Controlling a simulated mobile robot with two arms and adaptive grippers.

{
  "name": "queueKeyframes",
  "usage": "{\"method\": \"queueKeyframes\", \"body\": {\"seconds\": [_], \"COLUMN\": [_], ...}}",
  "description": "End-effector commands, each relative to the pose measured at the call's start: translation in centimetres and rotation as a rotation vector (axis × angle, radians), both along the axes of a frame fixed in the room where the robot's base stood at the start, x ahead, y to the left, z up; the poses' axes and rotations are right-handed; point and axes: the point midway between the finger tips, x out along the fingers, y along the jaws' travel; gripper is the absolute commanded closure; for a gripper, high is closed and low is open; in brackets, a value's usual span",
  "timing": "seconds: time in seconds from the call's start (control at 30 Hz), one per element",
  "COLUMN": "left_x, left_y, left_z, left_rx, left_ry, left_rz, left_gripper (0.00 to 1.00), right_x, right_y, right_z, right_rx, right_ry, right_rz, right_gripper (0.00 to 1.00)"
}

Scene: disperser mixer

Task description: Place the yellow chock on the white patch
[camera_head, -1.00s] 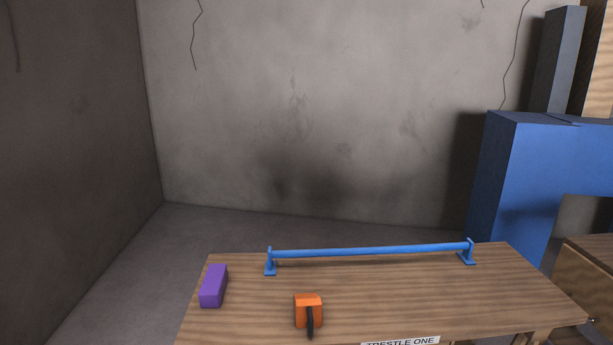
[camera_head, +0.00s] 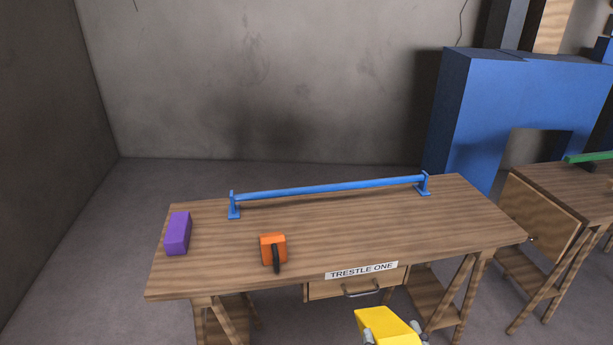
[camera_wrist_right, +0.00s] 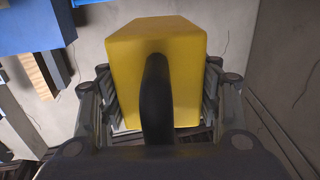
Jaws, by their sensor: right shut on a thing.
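The yellow chock (camera_head: 386,325) shows at the bottom of the head view, in front of the table. My right gripper (camera_head: 394,338) is shut on it, only partly in frame. In the right wrist view the yellow chock (camera_wrist_right: 185,85) fills the middle, with a black handle (camera_wrist_right: 157,95) on its near side and the fingers of my right gripper (camera_wrist_right: 157,105) on both sides. My left gripper is in neither view. I see no white patch on the table; the only white thing there is the label reading TRESTLE ONE.
The wooden trestle table (camera_head: 330,225) bears a purple block (camera_head: 178,233), an orange block with a black handle (camera_head: 272,249) and a blue rail (camera_head: 330,187). A drawer (camera_head: 350,290) is under its front edge. A second table (camera_head: 575,190) and a blue machine (camera_head: 480,110) stand right. The table's right half is clear.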

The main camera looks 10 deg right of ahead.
Motion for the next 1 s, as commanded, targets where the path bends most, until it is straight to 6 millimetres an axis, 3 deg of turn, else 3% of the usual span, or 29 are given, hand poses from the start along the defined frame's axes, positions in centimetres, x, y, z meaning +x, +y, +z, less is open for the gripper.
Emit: {"method": "queueKeyframes", "body": {"seconds": [0.17, 0.27, 0.6, 0.8, 1.0], "left_x": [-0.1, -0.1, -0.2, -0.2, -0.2], "left_y": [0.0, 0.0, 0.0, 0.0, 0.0], "left_z": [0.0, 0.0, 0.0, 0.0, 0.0], "left_rx": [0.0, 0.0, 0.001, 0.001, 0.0], "left_ry": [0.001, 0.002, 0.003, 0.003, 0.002], "left_rz": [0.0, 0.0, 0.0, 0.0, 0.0], "left_gripper": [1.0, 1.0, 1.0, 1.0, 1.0], "right_x": [1.6, 3.7, 13.8, 19.9, 23.7], "right_y": [0.5, 1.0, 2.0, 1.4, 0.7], "right_z": [-0.9, -2.2, -6.2, -6.9, -6.7], "right_rx": [0.007, 0.012, 0.015, 0.007, 0.001], "right_ry": [-0.008, -0.011, -0.01, -0.008, -0.006], "right_rz": [0.015, 0.033, 0.08, 0.083, 0.076], "right_gripper": [0.89, 0.89, 0.89, 0.89, 0.89]}}
